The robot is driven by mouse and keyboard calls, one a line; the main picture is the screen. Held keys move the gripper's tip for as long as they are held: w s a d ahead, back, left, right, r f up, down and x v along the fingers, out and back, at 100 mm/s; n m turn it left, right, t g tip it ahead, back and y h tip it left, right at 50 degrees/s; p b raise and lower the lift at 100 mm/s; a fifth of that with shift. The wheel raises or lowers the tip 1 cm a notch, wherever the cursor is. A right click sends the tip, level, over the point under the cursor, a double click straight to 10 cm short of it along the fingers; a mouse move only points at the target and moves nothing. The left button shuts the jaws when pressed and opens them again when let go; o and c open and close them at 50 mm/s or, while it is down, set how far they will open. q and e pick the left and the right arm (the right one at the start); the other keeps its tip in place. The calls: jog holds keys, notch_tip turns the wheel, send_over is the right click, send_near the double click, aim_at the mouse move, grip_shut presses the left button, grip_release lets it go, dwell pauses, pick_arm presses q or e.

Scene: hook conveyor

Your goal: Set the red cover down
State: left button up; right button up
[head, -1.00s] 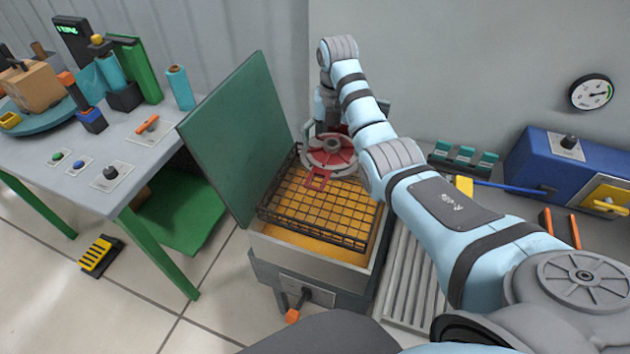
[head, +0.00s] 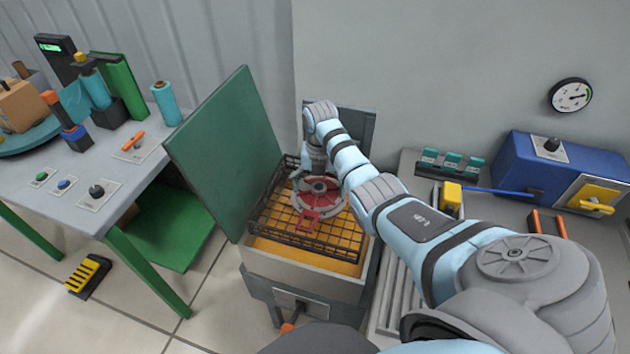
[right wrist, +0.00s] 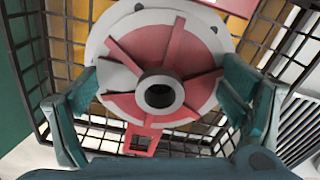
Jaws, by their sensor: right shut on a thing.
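The red cover (head: 319,199), a round red and light-grey disc with ribs, a hub and a red tab, is over the middle of the black wire basket (head: 268,219). I cannot tell whether it touches the mesh. My right gripper (head: 313,176) is shut on the cover from above. In the right wrist view, its two dark teal fingers (right wrist: 158,96) grip opposite sides of the cover (right wrist: 176,52), hub facing the camera. The basket sits in the top of a grey tank (head: 305,280) with amber liquid. My left gripper is not in view.
A green lid (head: 225,150) stands open at the tank's left. A grey table (head: 85,165) with controls is further left. A blue box (head: 560,165) and a yellow block (head: 451,199) are on the right bench. A yellow pedal (head: 88,276) lies on the floor.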

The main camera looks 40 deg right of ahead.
notch_tip(320, 180, down, 2)
jog(key=shift+f+b, duration=0.1)
jog(key=shift+b, duration=0.25)
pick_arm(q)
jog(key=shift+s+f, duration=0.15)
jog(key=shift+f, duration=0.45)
pick_arm(e)
jog(key=o, duration=1.7)
